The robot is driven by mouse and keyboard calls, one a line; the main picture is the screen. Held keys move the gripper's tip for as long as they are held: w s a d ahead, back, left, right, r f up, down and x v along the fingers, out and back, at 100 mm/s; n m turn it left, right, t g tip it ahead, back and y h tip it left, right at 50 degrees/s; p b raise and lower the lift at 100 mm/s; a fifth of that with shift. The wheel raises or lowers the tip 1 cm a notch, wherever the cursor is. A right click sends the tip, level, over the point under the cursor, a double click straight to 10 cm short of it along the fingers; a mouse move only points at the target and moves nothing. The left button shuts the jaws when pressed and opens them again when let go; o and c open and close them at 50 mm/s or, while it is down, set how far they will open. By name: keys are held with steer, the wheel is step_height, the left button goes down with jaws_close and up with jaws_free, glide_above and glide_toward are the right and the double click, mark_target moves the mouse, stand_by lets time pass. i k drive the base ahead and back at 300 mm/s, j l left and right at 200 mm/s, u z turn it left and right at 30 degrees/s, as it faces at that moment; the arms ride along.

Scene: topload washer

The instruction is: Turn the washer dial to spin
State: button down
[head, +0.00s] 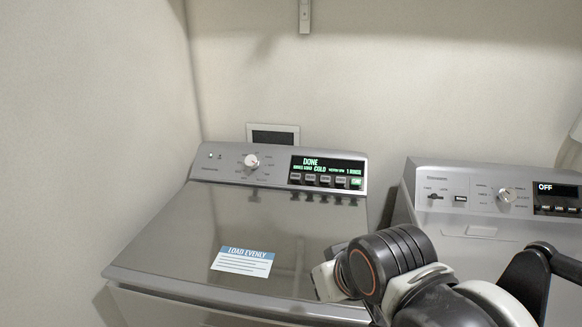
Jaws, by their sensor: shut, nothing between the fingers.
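The left washer (170,250) is a grey top-loader with its dark glossy lid shut. Its round white dial (251,161) sits on the left half of the control panel, with small printed marks around it. The direction of the dial's pointer is too small to read. The washer's display (329,166) shows green text with "DONE" and "COLD". My arm reaches in from the lower right, in front of the washer's right side and well below and right of the dial. I cannot make out the fingers of my gripper. Nothing touches the dial.
A second appliance (470,240) stands at the right with its own knob (507,195) and a display (557,190) reading "OFF". A "LOAD EVENLY" label (242,262) lies on the washer lid. Walls stand behind and at the left. The space before the dial is clear.

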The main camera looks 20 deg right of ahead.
mark_target(251, 161)
steer(key=i+j, duration=0.15)
steer(key=j, duration=0.2)
steer(key=i+j+z, duration=0.1)
steer(key=j, duration=0.25)
steer(key=i+j+z, duration=0.1)
steer(key=j, duration=0.25)
steer(key=i+j, duration=0.15)
steer(key=j, duration=0.2)
